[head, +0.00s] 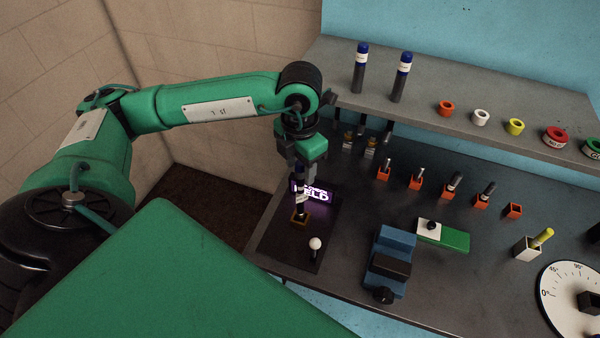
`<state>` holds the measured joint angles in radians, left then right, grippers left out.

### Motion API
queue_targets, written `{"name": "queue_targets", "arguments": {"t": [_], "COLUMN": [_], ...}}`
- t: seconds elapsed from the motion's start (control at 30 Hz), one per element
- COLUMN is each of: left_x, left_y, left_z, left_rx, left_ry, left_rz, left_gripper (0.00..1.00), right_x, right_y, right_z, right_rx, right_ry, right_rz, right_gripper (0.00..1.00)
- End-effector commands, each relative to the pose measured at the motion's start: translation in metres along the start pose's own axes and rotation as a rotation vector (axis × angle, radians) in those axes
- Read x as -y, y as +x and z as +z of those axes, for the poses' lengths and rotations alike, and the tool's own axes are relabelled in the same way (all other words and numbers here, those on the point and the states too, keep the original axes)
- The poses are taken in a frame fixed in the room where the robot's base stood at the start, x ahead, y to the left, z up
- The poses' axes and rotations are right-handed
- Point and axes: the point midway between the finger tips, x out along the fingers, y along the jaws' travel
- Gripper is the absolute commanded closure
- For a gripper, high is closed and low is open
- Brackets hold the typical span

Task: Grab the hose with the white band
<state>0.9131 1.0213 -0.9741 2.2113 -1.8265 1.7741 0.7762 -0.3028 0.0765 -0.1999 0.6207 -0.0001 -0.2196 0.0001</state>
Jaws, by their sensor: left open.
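My left gripper (303,158) is open and points down over the left end of the dark workbench. Two dark hoses with blue caps and white bands stand upright on the raised shelf, one at left (361,68) and one at right (402,77). My right gripper is not in view.
A lit purple sign (314,191) sits beside the brown-orange holder. A white-knobbed lever (315,244) stands in front. Several orange sockets with short pieces, including one (455,186), line the bench. A blue vise (391,262) and a dial (570,302) are at right.

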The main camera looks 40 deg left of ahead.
Motion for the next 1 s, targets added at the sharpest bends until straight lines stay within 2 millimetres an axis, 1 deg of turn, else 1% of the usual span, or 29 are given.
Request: {"name": "queue_targets", "arguments": {"t": [0.03, 0.13, 0.3, 0.33, 0.47, 0.5, 0.57, 0.6, 1.0], "left_x": [0.0000, -0.0001, -0.0002, -0.0001, -0.0002, -0.0001, -0.0001, -0.0001, -0.0001], "left_y": [0.0031, 0.0080, 0.0086, 0.0086, 0.0084, 0.0083, 0.0083, 0.0082, 0.0062], "left_z": [-0.0006, -0.0002, 0.0000, 0.0000, 0.0000, 0.0000, 0.0000, 0.0000, 0.0005], "left_rx": [-0.003, 0.000, 0.001, 0.001, 0.001, 0.001, 0.001, 0.001, 0.003], "left_ry": [-0.001, 0.000, 0.000, 0.000, 0.000, 0.000, 0.000, 0.000, 0.000], "left_rz": [-0.001, 0.000, 0.000, 0.000, 0.000, 0.000, 0.000, 0.000, 0.000], "left_gripper": [0.52, 0.52, 0.52, 0.54, 0.79, 0.87, 0.99, 1.00, 1.00], "right_x": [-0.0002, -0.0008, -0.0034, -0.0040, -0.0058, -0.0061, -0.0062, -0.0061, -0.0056], "right_y": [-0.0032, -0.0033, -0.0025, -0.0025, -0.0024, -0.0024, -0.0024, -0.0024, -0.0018], "right_z": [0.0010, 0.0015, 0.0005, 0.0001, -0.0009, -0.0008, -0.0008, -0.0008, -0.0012], "right_rx": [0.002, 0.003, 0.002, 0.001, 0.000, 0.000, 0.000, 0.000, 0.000], "right_ry": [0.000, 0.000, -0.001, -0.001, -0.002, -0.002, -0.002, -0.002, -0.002], "right_rz": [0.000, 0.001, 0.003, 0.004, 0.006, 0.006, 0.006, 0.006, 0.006], "right_gripper": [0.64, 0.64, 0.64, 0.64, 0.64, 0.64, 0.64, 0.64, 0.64]}}
